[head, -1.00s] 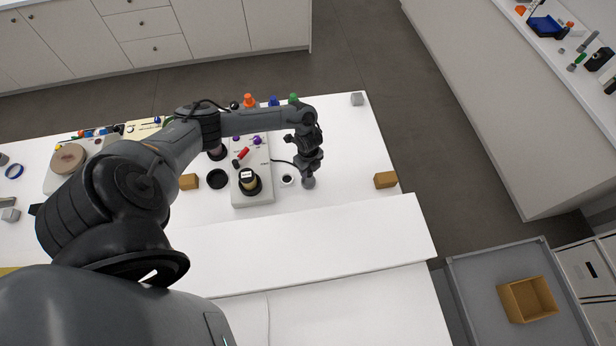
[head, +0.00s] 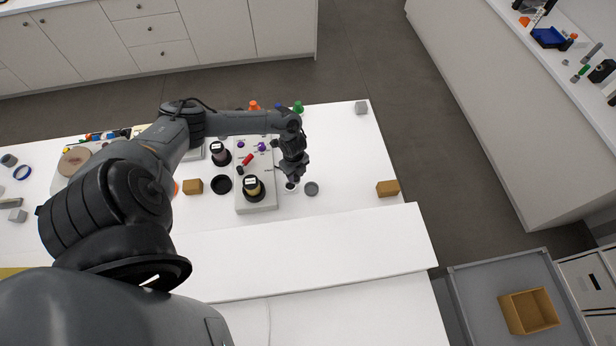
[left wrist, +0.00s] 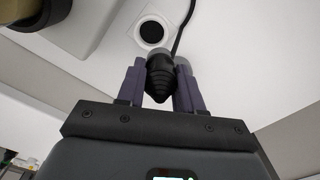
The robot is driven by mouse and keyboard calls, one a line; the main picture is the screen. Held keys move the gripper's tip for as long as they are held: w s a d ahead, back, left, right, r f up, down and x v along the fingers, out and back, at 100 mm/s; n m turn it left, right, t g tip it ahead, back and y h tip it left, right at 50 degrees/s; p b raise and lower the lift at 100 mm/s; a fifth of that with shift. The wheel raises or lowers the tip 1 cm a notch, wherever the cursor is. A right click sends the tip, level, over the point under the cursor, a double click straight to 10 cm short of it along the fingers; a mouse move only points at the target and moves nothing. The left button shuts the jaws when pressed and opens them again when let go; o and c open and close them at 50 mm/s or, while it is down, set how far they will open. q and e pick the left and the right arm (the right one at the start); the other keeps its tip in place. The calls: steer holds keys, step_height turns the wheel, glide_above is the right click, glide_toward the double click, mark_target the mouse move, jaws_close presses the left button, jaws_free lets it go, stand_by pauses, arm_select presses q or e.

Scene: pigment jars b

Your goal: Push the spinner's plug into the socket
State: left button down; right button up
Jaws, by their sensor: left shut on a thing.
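My left gripper (head: 291,182) is shut on the plug, above the white table. In the left wrist view, the plug (left wrist: 159,78) is a black ribbed body between the two purple-grey fingers (left wrist: 160,86), with a black cable running up from it. The socket (left wrist: 151,32) is a white square with a dark round centre, just beyond the plug in that view. I cannot see the plug inside it; the plug's front end is hidden. In the head view the gripper mostly covers the socket. The spinner (head: 266,206) is a pale box left of the gripper. My right gripper is not in view.
A jar with a yellowish body (head: 252,187) stands on the spinner. The table between the disc and the right block is clear.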

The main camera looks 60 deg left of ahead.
arm_select(q)
steer(key=shift+s+a+f, duration=0.15)
steer(key=shift+s+a, duration=0.5)
steer(key=shift+s, duration=0.35)
steer(key=shift+f+b, duration=0.6)
steer(key=shift+f, duration=0.25)
steer(key=shift+f+b, duration=1.25)
steer(key=shift+f, duration=0.4)
steer(key=shift+a+f, duration=0.1)
steer(key=shift+f, duration=0.25)
steer(key=c, duration=0.7)
jaws_free()
steer(key=shift+o, duration=0.2)
